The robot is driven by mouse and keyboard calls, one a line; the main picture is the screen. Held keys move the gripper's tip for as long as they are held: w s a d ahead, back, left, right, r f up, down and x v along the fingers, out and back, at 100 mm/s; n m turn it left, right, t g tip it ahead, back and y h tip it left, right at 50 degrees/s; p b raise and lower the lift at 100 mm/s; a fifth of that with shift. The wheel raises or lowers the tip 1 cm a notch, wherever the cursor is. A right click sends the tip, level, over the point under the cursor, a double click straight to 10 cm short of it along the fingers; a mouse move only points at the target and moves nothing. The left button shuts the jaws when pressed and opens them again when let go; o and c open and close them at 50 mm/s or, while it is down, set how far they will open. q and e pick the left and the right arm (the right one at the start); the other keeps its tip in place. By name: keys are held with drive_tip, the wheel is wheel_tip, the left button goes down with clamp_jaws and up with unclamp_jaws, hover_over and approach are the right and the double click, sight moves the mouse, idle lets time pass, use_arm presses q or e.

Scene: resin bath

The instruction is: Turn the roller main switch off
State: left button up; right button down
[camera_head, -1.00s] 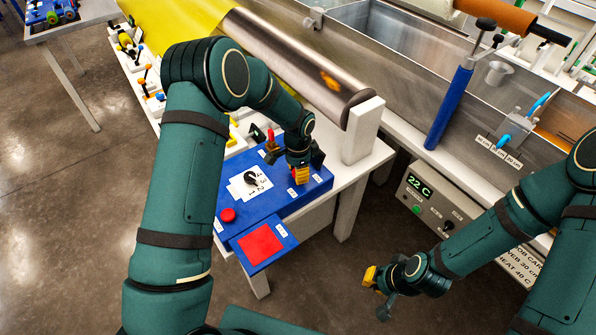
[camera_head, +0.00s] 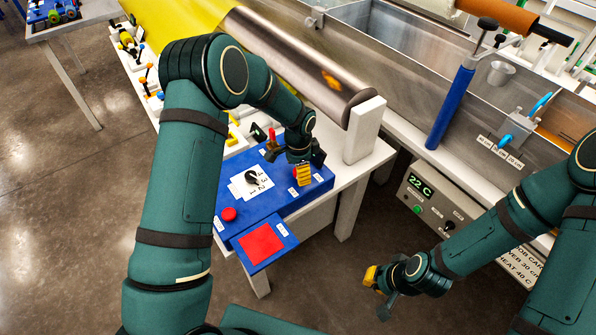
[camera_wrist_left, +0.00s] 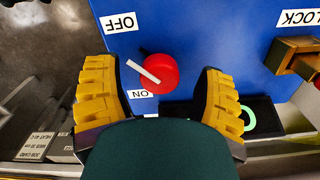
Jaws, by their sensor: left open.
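The main switch is a red round knob (camera_wrist_left: 160,73) with a white pointer bar, on the blue control box (camera_head: 280,203). An OFF label (camera_wrist_left: 123,22) and an ON label (camera_wrist_left: 143,94) sit by it in the left wrist view. The pointer's free end lies toward the left, between the two labels. My left gripper (camera_head: 303,174) is over the box's right part. It is open, with its yellow-padded fingers (camera_wrist_left: 160,100) on either side of the knob and gaps to both. My right gripper (camera_head: 378,291) hangs empty at the lower right, its fingers apart.
A brass lock part (camera_wrist_left: 292,55) sits near the switch. The box also carries a black dial (camera_head: 251,177), a red button (camera_head: 229,214) and a red pad (camera_head: 260,241). A white post (camera_head: 364,130) and metal roller (camera_head: 300,65) stand close behind my left gripper.

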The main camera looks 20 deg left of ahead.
use_arm(q)
wheel_tip(320, 180, up, 11)
idle(0.4)
drive_tip(key=shift+a+r, duration=0.1)
